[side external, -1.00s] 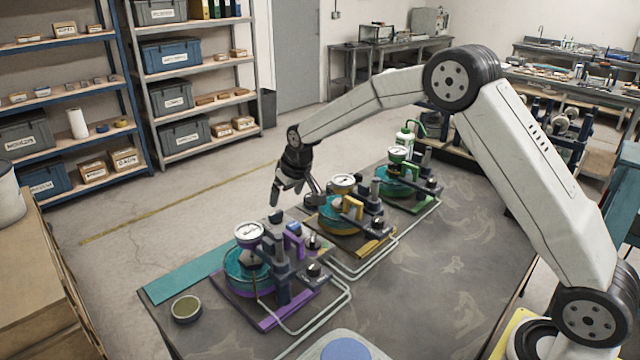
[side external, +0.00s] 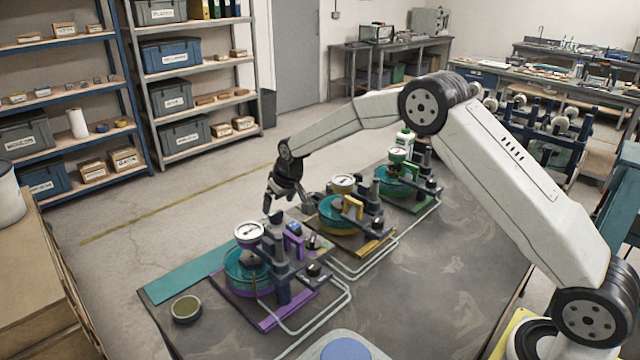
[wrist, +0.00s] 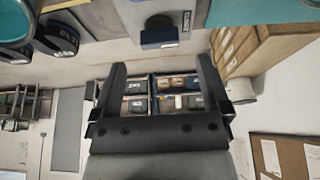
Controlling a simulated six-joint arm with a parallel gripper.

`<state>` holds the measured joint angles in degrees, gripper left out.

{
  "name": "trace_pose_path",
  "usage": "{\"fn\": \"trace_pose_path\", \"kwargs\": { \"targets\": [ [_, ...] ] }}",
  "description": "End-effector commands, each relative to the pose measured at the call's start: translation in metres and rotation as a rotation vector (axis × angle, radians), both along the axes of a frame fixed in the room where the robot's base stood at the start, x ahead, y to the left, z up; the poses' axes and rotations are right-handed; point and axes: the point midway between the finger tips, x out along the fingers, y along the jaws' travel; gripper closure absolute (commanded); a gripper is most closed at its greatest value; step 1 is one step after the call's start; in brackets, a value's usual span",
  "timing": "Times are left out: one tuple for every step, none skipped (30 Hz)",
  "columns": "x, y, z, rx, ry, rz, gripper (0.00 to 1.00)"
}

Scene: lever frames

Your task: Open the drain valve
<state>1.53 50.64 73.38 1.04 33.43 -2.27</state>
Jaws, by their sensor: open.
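Three stations stand on the dark table: one with a purple base (side external: 265,315), one with a yellow base (side external: 368,247) and one with a green base (side external: 418,206). Each has a teal vessel and a round gauge on top. A small dark handle (side external: 276,216) stands at the far side of the purple station; a dark blue block with a pale label (wrist: 160,38) shows ahead of my fingers in the wrist view. I cannot tell which part is the drain valve. My gripper (side external: 271,200) is open and empty, pointing down just above the dark handle, apparently apart from it.
Pale pipes (side external: 345,302) run along the table's near side of the stations. A small round dish (side external: 186,308) sits at the table's left corner near a teal strip (side external: 185,279). A wooden cabinet (side external: 40,290) stands at left. The table's right middle is clear.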

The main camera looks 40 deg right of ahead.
Motion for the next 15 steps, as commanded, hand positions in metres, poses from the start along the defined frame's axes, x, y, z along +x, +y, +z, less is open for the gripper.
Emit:
{"fn": "trace_pose_path", "kwargs": {
  "targets": [
    [0.002, 0.000, -0.007, 0.000, 0.002, 0.000, 0.03],
    [0.003, 0.000, -0.010, 0.000, 0.002, 0.000, 0.03],
    [0.005, 0.000, -0.014, 0.000, 0.002, 0.000, 0.03],
    [0.006, 0.000, -0.016, 0.000, 0.002, 0.000, 0.03],
    [0.007, 0.000, -0.019, 0.000, 0.002, 0.000, 0.03],
    [0.009, 0.000, -0.022, 0.000, 0.001, 0.000, 0.03],
    [0.010, 0.000, -0.024, 0.000, 0.001, 0.000, 0.03],
    [0.010, 0.000, -0.026, 0.000, 0.000, 0.000, 0.03],
    [0.011, 0.000, -0.029, 0.000, 0.001, 0.000, 0.03],
    [0.012, 0.000, -0.031, 0.000, 0.001, 0.000, 0.03],
    [0.013, 0.000, -0.032, 0.000, 0.000, 0.000, 0.03],
    [0.014, 0.000, -0.033, 0.000, -0.001, 0.000, 0.03],
    [0.014, 0.000, -0.034, 0.000, -0.001, 0.000, 0.03],
    [0.014, 0.000, -0.035, 0.000, -0.001, 0.000, 0.03],
    [0.015, 0.000, -0.036, 0.000, -0.001, 0.000, 0.03]
  ]
}}
